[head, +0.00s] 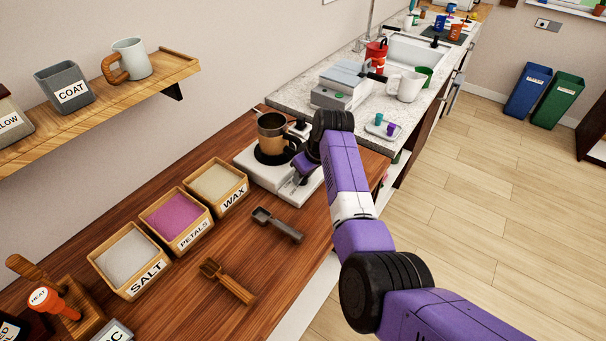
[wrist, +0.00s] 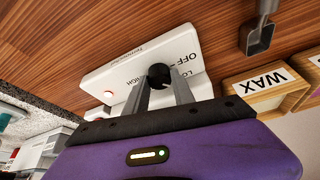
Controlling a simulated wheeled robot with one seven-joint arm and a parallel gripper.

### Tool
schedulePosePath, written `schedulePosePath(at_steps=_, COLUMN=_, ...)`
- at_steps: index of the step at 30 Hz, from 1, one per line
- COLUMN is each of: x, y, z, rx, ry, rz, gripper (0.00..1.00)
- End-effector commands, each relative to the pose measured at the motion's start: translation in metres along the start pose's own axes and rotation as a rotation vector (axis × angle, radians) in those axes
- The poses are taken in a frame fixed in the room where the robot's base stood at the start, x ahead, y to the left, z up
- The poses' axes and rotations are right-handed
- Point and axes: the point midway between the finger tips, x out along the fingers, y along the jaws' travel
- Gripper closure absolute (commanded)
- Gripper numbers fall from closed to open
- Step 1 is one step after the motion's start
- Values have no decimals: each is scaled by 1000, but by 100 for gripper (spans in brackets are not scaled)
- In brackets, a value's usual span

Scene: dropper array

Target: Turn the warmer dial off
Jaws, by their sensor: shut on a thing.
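The warmer (head: 250,163) is a white flat unit on the wooden counter in the head view. A dark pot with a tan band (head: 272,139) sits on its round black plate. In the head view my gripper (head: 297,184) is at the warmer's front and my arm hides much of the dial.
Wooden bins labelled WAX (head: 216,187), PETALS (head: 176,216) and SALT (head: 131,261) stand left of the warmer. A grey scoop (head: 277,223) and a wooden scoop (head: 228,281) lie in front of them. A grey scale-like device (head: 343,86) stands on the stone counter behind.

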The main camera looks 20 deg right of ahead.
Motion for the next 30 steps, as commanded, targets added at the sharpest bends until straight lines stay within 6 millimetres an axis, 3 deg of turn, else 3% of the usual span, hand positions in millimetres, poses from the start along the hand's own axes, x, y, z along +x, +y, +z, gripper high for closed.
schedulePosePath(at_steps=18, x=6, y=4, z=1, rx=-535, ry=0, rz=-222, gripper=100)
schedulePosePath(at_steps=30, x=4, y=5, z=-1, rx=-777, ry=0, rz=-322, gripper=100)
